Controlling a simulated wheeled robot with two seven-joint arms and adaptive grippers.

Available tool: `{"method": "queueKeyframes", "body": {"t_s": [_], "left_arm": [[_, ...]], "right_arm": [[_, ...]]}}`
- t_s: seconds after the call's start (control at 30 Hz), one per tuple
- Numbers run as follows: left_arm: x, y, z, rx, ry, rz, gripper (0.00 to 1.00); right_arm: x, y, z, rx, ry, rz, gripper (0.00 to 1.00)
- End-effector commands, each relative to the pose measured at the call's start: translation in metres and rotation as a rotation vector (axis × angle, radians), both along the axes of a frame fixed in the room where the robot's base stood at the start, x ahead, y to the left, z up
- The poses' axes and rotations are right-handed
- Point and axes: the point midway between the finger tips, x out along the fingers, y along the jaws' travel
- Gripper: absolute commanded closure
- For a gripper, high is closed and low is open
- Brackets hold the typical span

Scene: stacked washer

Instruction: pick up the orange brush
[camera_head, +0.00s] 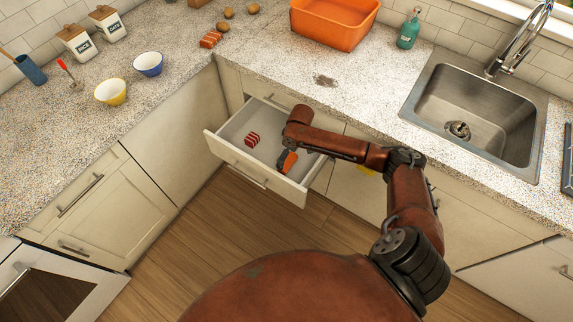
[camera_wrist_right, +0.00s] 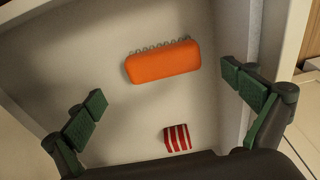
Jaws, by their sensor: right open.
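The orange brush (camera_head: 290,162) lies in the open drawer (camera_head: 228,158). In the right wrist view the brush (camera_wrist_right: 163,62) lies flat on the pale drawer bottom, with a row of bristle tufts along its upper edge. My right gripper (camera_wrist_right: 170,103) is open, its green-padded fingers spread wide to either side, with nothing between them touching the pads. The brush sits ahead of the gap, a little above the line between the fingertips. In the head view the right arm's end hangs over the drawer and partly covers the brush. My left gripper is not in view.
A red-and-white striped block (camera_head: 252,139) lies in the drawer near the brush; it also shows in the wrist view (camera_wrist_right: 177,138). The drawer walls surround the gripper closely. The counter above holds an orange tub (camera_head: 333,22), bowls (camera_head: 148,64) and a sink (camera_head: 470,110).

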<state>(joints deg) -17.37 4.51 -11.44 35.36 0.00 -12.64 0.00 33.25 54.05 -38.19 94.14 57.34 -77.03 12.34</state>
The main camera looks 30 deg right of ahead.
Motion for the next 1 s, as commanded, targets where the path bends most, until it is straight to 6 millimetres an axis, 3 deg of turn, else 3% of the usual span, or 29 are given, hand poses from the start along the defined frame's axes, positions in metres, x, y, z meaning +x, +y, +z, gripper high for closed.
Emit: {"method": "queueKeyframes", "body": {"t_s": [0.2,0.47,0.7,1.0], "left_arm": [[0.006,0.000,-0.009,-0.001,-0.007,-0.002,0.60],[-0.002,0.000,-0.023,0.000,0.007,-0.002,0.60],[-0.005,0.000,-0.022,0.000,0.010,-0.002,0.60],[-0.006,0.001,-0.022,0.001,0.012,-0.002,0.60]], "right_arm": [[0.002,0.004,-0.021,0.001,0.002,0.002,0.00],[0.007,0.008,-0.056,-0.001,0.002,0.003,0.00],[0.008,0.008,-0.056,0.000,-0.001,0.004,0.00],[0.007,0.008,-0.056,0.000,0.000,0.003,0.21]]}}
